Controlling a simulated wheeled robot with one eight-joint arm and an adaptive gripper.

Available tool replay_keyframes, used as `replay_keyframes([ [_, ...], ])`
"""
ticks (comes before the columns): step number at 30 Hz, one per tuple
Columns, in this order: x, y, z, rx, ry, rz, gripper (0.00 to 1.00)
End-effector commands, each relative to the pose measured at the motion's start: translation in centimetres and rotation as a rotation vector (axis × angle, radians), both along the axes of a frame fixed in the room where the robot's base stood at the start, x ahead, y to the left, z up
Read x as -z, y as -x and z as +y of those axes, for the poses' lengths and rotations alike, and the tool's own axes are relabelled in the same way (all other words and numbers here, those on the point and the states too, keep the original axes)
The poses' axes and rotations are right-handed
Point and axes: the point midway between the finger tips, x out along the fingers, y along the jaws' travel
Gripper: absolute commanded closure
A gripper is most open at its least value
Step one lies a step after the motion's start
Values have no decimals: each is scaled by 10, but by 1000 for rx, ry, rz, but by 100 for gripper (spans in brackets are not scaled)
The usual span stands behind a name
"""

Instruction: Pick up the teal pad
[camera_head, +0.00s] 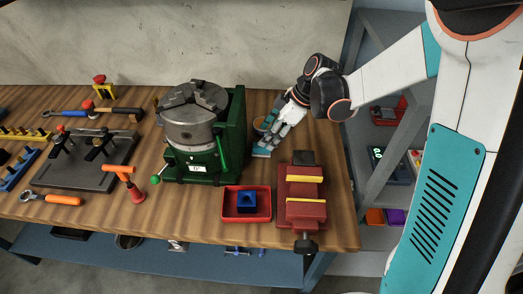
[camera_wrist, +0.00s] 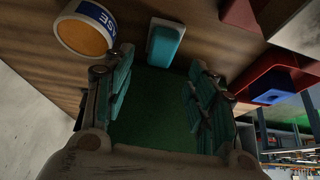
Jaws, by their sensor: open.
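The teal pad (camera_wrist: 166,45) lies on the wooden bench in the wrist view, just beyond my open fingertips and roughly centred between them. It has a teal top and a pale edge. In the head view the teal pad (camera_head: 261,153) shows only partly, beside the fingers. My gripper (camera_wrist: 160,68) is open, with nothing between its fingertips. In the head view my gripper (camera_head: 272,138) is low over the bench, pointing down and left, to the right of the green fixture. I cannot tell from these views whether a finger touches the pad.
A tape roll (camera_wrist: 84,28) stands close to the left finger in the wrist view. The green fixture with a chuck (camera_head: 194,115) is left of my gripper. A red bin (camera_head: 228,216) holding a blue block (camera_head: 247,201) and a red vise (camera_head: 302,210) stand nearer the front edge.

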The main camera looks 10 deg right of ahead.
Motion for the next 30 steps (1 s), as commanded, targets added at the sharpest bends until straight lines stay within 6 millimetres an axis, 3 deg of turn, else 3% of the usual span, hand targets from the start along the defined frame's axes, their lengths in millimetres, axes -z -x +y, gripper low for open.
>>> replay_keyframes([
  [9, 42, -3, 15, -1, 0, 0, 48],
  [17, 44, -3, 17, 0, 0, -1, 48],
  [23, 44, -3, 17, 0, 0, 0, 87],
  [30, 44, -3, 17, 0, 0, 0, 92],
])
